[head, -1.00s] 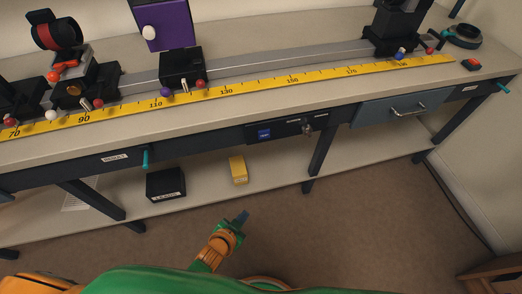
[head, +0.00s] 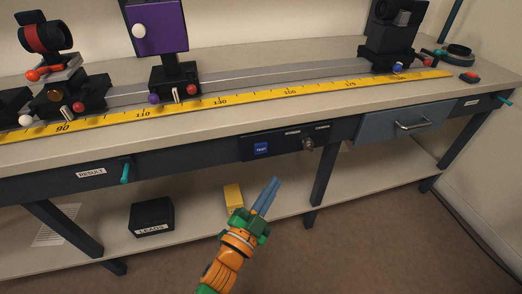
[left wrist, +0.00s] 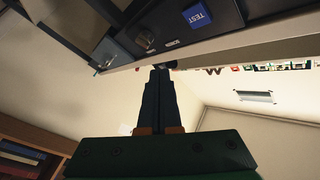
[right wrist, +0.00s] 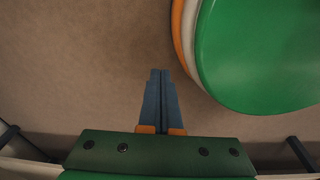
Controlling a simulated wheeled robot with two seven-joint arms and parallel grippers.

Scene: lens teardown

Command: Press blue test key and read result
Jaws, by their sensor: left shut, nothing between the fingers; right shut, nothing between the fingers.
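The blue test key (head: 261,149) sits on a dark panel (head: 288,141) on the bench's front edge; it also shows in the left wrist view (left wrist: 196,15), marked TEST. A round key switch (head: 308,143) is right of it. A label reading RESULT (head: 91,173) is on the front edge at left, beside a teal lever (head: 126,171). My left gripper (head: 272,190) is shut and empty, below the test key and apart from it, pointing up. My right gripper (right wrist: 159,75) is shut and empty, over bare floor in the right wrist view; it is not in the head view.
A yellow scale (head: 180,113) and a rail with a purple plate (head: 158,28) stand on the bench top. A grey-blue drawer (head: 405,121) is right of the panel. On the lower shelf are a black LEADS box (head: 151,215) and a yellow box (head: 233,196).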

